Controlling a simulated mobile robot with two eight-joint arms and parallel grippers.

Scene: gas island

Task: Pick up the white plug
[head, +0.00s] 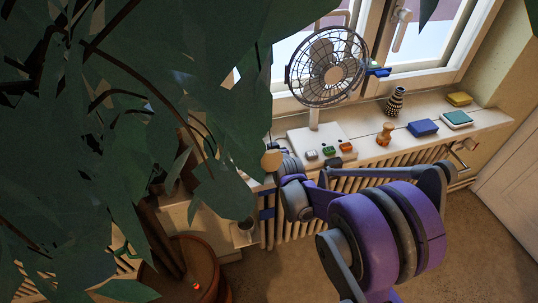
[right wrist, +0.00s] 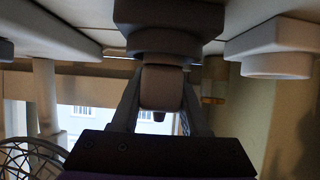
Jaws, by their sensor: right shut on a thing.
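In the right wrist view my right gripper (right wrist: 160,80) is shut on a blocky, rounded thing (right wrist: 161,92) in deep shade, held between its two fingers. A wider dark block (right wrist: 168,28) is just above the held thing. I cannot tell from the shaded color whether the held thing is the white plug. In the head view my right arm reaches to the left end of the window sill, and its fingertips are hard to make out there. No separate white plug is clearly visible. My left gripper is not in view.
A fan (head: 327,66) stands on the window sill (head: 462,130), with small colored blocks (head: 329,151), a wooden figure (head: 385,134) and a patterned vase (head: 395,101). A radiator (head: 380,182) is below. Large leaves (head: 170,60) cover the left side. The floor at lower right is clear.

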